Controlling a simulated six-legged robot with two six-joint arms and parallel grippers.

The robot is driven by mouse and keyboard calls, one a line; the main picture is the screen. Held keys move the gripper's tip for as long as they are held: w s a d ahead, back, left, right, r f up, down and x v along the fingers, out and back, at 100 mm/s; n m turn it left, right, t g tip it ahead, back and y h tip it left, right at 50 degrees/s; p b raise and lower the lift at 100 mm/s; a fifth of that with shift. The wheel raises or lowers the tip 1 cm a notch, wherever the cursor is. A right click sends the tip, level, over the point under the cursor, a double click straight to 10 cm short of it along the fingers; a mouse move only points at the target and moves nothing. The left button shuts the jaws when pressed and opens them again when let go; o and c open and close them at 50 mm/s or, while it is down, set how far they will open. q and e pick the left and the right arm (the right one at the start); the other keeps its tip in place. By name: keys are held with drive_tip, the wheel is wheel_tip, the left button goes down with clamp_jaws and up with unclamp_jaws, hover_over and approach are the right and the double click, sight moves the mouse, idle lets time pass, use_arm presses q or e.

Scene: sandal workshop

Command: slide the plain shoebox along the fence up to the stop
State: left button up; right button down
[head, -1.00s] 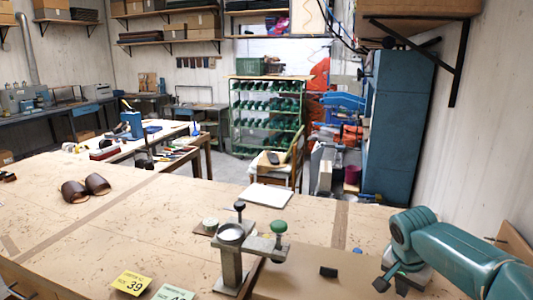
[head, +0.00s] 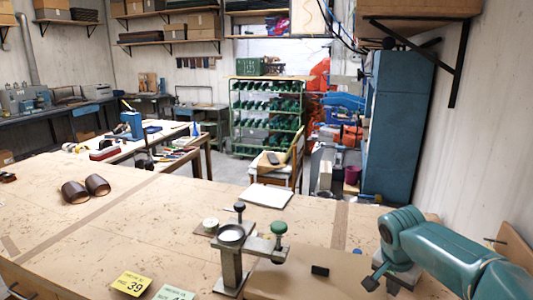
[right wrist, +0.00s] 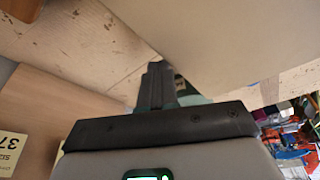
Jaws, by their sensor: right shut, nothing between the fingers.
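A plain brown box top (head: 345,272), which looks like the shoebox, lies at the bottom of the head view, cut off by the frame edge. A small black piece (head: 320,271) sits on it. My right gripper (head: 371,284) is shut and empty at the box's right end; I cannot tell for sure if it touches. In the right wrist view my shut black fingers (right wrist: 155,87) point at a large plain beige face (right wrist: 215,40), likely the same box. A metal fixture with a green knob (head: 279,227) stands left of the box. Fence and stop cannot be told apart clearly. My left gripper is not in view.
A white sheet (head: 268,196) lies at the far edge. The bench left of the fixture is mostly clear.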

drive_tip(key=shift+w+a, duration=0.2)
drive_tip(key=shift+a, duration=0.4)
drive_tip(key=shift+w+a, duration=0.15)
drive_tip(key=shift+a, duration=0.4)
drive_tip(key=shift+d, duration=0.15)
drive_tip(key=shift+s+d, duration=0.15)
drive_tip(key=shift+d, duration=0.2)
wheel_tip(320, 180, up, 8)
drive_tip(key=p, duration=0.6)
drive_tip(key=shift+p, duration=0.35)
drive_tip(key=shift+d, duration=0.1)
